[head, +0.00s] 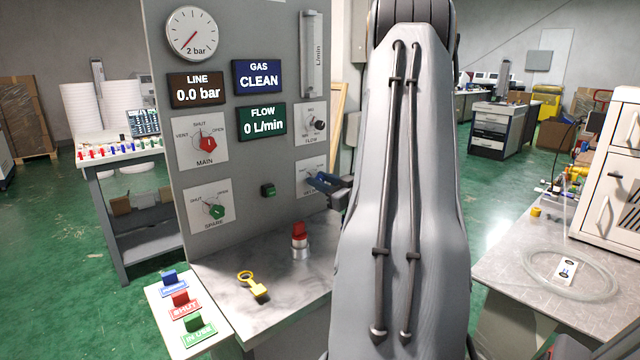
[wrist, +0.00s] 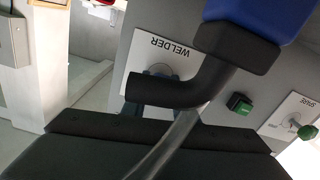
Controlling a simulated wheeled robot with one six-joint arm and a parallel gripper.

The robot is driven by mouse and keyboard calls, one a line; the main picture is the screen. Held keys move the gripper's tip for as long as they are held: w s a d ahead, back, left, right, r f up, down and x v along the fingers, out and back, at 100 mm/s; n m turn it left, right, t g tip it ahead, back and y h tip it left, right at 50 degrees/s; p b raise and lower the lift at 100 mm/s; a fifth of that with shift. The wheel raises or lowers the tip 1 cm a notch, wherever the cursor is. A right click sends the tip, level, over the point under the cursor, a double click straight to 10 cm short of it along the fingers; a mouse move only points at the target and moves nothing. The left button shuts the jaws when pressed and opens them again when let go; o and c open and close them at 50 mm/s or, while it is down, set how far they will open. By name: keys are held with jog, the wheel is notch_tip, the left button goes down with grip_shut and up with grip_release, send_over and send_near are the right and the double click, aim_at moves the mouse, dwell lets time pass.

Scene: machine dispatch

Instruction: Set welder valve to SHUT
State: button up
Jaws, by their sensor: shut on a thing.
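The welder valve's plate (head: 312,176) is at the lower right of the grey panel, partly covered by my gripper (head: 335,186). In the wrist view the plate, lettered WELDER (wrist: 174,49), appears upside down with a grey disc at its middle. The bent part hides most of the disc and the contact with the fingertips. The valve's setting cannot be read.
The panel also carries the MAIN red knob (head: 207,144), SPARE green knob (head: 215,211), FLOW knob (head: 319,124) and a green button (head: 268,190). A SHUT tag (head: 181,304) lies at left.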

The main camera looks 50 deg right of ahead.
jog(key=shift+n+b, duration=0.35)
jog(key=shift+n, duration=0.55)
jog(key=o, duration=1.1)
jog(key=shift+c, duration=0.2)
jog(key=s+a+b, duration=0.1)
jog(key=s, duration=0.6)
jog(key=shift+s, duration=0.35)
